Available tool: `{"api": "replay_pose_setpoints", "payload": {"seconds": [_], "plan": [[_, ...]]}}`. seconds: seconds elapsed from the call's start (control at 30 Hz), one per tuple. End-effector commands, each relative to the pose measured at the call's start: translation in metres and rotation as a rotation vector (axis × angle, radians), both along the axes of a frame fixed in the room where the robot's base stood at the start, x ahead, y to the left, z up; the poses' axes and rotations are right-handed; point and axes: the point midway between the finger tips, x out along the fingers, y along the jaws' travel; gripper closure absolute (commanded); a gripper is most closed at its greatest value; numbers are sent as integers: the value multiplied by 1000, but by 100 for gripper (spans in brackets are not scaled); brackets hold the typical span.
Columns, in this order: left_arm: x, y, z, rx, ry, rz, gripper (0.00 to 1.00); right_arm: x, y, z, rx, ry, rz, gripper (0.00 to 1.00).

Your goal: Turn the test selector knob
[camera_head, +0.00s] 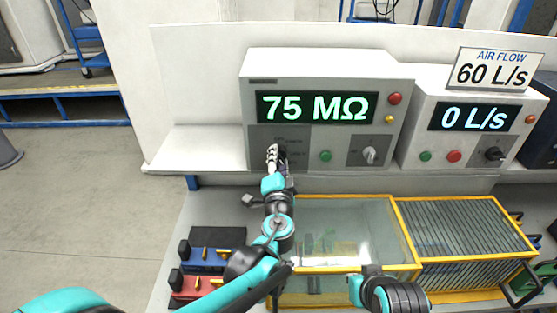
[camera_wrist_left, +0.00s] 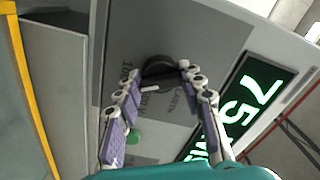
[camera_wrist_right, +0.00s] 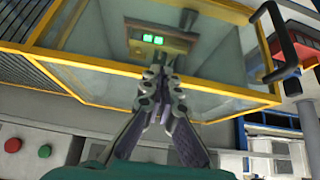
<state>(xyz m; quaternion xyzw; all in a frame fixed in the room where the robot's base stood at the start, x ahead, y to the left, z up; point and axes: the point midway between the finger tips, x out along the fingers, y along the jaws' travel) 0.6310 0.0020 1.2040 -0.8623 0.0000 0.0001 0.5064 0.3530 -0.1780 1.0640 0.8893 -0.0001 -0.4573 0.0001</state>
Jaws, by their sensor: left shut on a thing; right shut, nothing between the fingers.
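The test selector knob (camera_wrist_left: 160,70) is a dark round knob on the grey front panel of the left meter box (camera_head: 325,68), whose display reads 75 MΩ. My left gripper (camera_wrist_left: 158,84) has its two fingers on either side of the knob and is shut on it. In the head view my left gripper (camera_head: 276,158) hides the knob and part of its printed scale. My right gripper (camera_wrist_right: 163,75) is shut and empty, in front of the yellow-framed glass case. In the head view only part of my right arm shows at the bottom.
A second box (camera_head: 462,125) to the right reads 0 L/s, under an AIR FLOW 60 L/s sign (camera_head: 490,70). A yellow-framed glass case (camera_head: 345,225) and a ribbed rack (camera_head: 465,228) stand below. Blue and red blocks (camera_head: 205,262) lie at lower left.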

Motion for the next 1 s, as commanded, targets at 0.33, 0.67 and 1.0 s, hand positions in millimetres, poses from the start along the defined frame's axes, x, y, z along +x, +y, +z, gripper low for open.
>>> {"api": "replay_pose_setpoints", "payload": {"seconds": [0.33, 0.67, 1.0], "plan": [[0, 0, 0, 2, 0, -1, 41, 0, 0, 0, 0, 0, 0, 100], [-3, 0, 0, 0, 0, -1, 41, 0, 0, 0, 0, 0, 0, 100], [-64, -1, 0, 1, 0, -4, 41, 0, 0, 0, 0, 0, 0, 100]]}}
